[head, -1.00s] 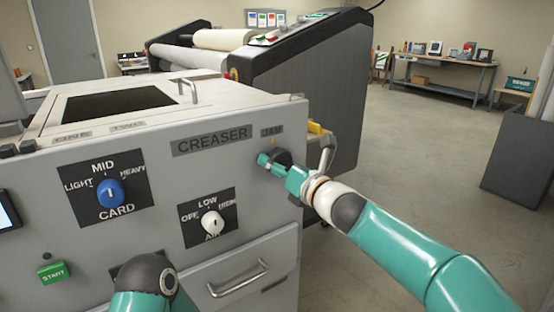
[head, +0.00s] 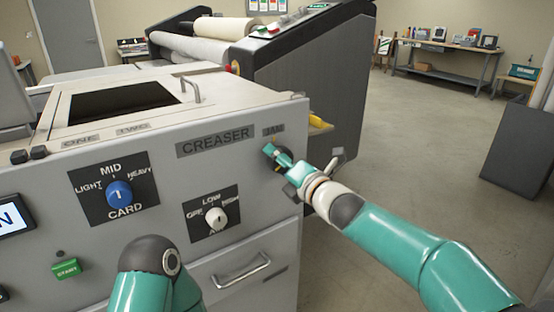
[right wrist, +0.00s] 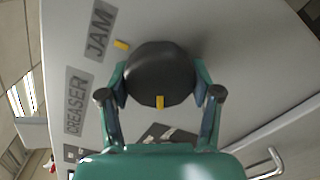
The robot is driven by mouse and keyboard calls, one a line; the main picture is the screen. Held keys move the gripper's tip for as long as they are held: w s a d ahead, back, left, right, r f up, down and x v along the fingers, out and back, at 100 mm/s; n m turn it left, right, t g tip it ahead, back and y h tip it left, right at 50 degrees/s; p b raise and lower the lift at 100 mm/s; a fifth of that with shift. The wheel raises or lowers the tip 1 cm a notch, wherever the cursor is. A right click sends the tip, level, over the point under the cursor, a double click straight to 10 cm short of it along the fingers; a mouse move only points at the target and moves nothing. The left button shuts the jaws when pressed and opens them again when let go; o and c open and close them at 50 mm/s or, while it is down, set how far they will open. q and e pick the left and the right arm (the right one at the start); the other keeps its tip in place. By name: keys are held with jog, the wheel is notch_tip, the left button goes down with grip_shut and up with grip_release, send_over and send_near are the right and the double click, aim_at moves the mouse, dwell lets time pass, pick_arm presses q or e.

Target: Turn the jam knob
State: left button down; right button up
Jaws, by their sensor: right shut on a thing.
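The jam knob (right wrist: 158,72) is a round black knob with a yellow mark on its edge. It sits on the grey creaser panel below the JAM label (head: 273,131). A second yellow mark (right wrist: 121,45) is on the panel beside it; the two marks are apart. My right gripper (right wrist: 160,88) is shut on the knob, one finger on each side. In the head view the right gripper (head: 276,157) covers much of the knob, and its visible finger slants up to the left. My left arm shows at the bottom, but its gripper is out of view.
The panel also bears a blue card knob (head: 119,194), a white air knob (head: 216,216) and a green start button (head: 66,268). A drawer handle (head: 241,272) juts out below. A dark roller machine (head: 310,90) stands behind.

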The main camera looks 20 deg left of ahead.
jog(key=shift+w+f, duration=0.1)
jog(key=shift+f, duration=0.35)
jog(key=o, duration=1.1)
jog(key=shift+d, duration=0.1)
jog(key=shift+r, duration=0.15)
jog(key=shift+r, duration=0.15)
jog(key=shift+v, duration=6)
jog(key=shift+f, duration=0.2)
